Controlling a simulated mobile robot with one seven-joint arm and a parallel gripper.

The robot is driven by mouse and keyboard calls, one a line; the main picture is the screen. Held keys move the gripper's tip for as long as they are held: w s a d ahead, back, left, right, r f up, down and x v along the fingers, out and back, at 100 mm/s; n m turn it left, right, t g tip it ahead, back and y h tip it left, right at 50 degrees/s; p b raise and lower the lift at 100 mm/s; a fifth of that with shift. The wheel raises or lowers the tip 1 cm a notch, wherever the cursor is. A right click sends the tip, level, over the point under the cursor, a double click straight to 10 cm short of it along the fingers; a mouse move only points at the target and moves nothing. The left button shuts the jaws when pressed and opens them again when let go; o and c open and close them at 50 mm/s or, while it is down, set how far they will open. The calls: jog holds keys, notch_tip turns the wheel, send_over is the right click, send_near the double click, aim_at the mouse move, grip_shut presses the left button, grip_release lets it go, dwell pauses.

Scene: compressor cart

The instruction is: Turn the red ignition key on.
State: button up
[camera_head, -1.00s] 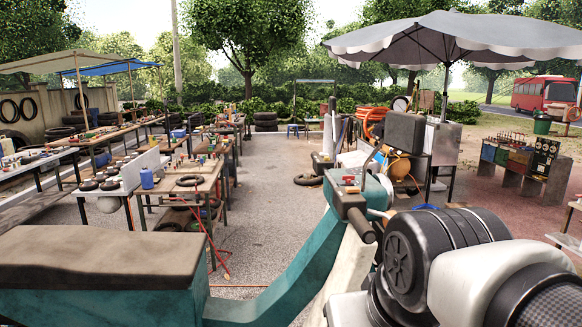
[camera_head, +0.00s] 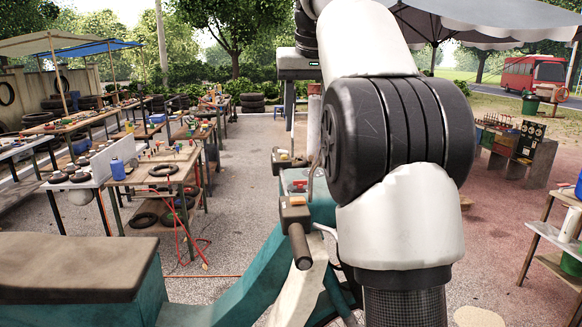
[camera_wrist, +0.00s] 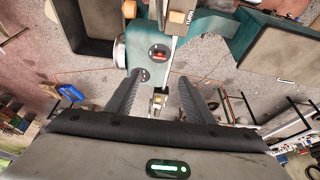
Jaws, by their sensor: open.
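The red ignition key (camera_wrist: 158,55) shows in the wrist view as a small red piece in a dark round spot on the teal scooter front (camera_wrist: 136,48). In the head view a small red piece (camera_head: 298,186) sits on the teal top between the handlebar grips; its exact shape is too small to tell. My gripper (camera_wrist: 162,80) is open and empty, its two dark fingers apart and pointing toward the scooter front. The key appears just beyond and between the fingertips, not touched. In the head view my gripper's hand (camera_head: 312,64) hangs above and behind the handlebar, partly hidden by my arm.
A handlebar with a dark grip (camera_head: 299,246) juts toward the camera near the key. The scooter's brown seat (camera_head: 75,265) is at lower left.

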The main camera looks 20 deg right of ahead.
aim_at(300, 184)
jog(key=x, duration=1.7)
jog(key=shift+w+d, duration=0.1)
jog(key=shift+w, duration=0.15)
jog(key=c, duration=1)
